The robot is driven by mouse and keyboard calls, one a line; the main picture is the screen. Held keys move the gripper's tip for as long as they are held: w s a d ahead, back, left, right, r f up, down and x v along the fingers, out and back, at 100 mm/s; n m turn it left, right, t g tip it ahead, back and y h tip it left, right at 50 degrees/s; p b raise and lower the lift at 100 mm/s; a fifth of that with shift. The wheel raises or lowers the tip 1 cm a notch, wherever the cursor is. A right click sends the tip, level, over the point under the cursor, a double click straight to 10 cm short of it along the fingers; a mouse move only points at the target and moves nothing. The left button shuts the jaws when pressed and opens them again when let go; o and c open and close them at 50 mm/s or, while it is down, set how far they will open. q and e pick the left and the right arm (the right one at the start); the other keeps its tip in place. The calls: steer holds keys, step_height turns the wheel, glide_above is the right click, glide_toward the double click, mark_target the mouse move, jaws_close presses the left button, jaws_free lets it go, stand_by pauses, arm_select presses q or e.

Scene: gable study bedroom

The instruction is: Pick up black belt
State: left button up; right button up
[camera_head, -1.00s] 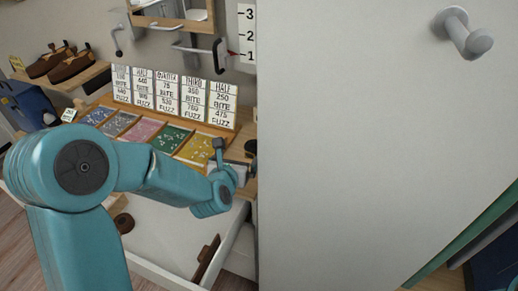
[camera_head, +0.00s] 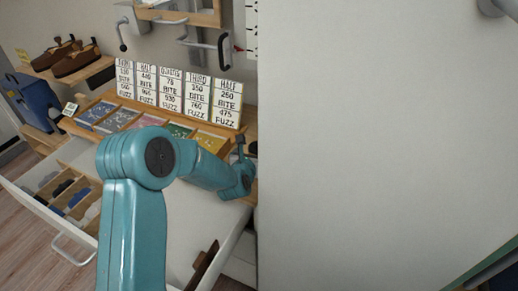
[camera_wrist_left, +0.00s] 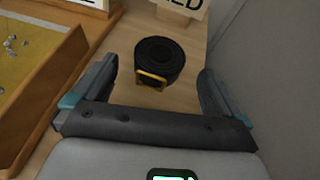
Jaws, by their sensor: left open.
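In the left wrist view, the black belt (camera_wrist_left: 166,51) lies coiled in a round roll on the wooden surface, its gold buckle (camera_wrist_left: 151,79) facing me. My left gripper (camera_wrist_left: 157,72) is open, with one finger on each side of the belt and a gap on both sides. The belt is not held. In the head view, my left arm reaches to the right end of the desk, and its gripper (camera_head: 241,160) is partly hidden by the wrist. I cannot make out the belt clearly there. My right gripper is not in view.
A large white panel (camera_head: 380,140) stands close on the right. Trays (camera_head: 145,122) and upright lettered cards (camera_head: 172,93) fill the desk left of the gripper. An open drawer (camera_head: 45,218) juts out below. A wall stands right of the belt in the wrist view.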

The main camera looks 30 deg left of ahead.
mark_target(253, 147)
arm_select(q)
steer(key=shift+w+a, duration=0.1)
steer(key=shift+w, duration=0.1)
steer(key=p+x, duration=0.1)
steer(key=x, duration=0.3)
steer(key=shift+f+p, duration=0.15)
steer(key=shift+p, duration=0.25)
steer(key=shift+w+f, duration=0.25)
steer(key=shift+w, duration=0.2)
steer(key=c, duration=1.1)
